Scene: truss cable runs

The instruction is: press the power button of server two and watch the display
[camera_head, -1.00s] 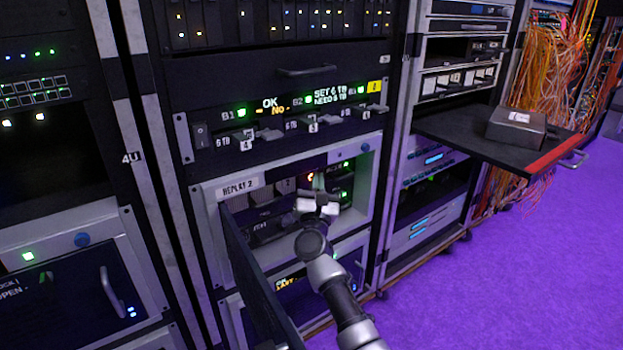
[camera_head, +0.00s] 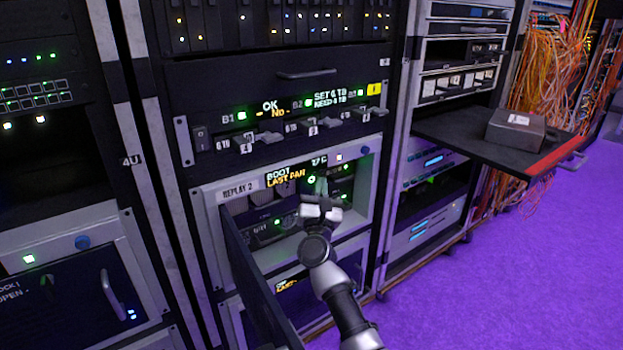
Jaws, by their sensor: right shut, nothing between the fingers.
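The server labelled REPLAY 2 (camera_head: 239,192) sits in the middle rack with its dark front door (camera_head: 250,275) swung open. Its display (camera_head: 285,176) reads BOOT and LAST PAR in white and yellow, with a small reading at the right that looks like 27 C. A green-lit round button (camera_head: 312,180) shows just left of my right gripper (camera_head: 322,187). The right gripper is shut and empty, its fingertips in front of the server's face; I cannot tell whether they touch it. My left gripper is not in view.
Above is a panel with a rocker switch (camera_head: 201,138), several small levers and displays reading OK, NO and SET 6 TB. At right, a pulled-out shelf (camera_head: 475,145) carries a grey box (camera_head: 515,130). Orange cables (camera_head: 545,75) hang beyond. Purple floor (camera_head: 520,270) is clear.

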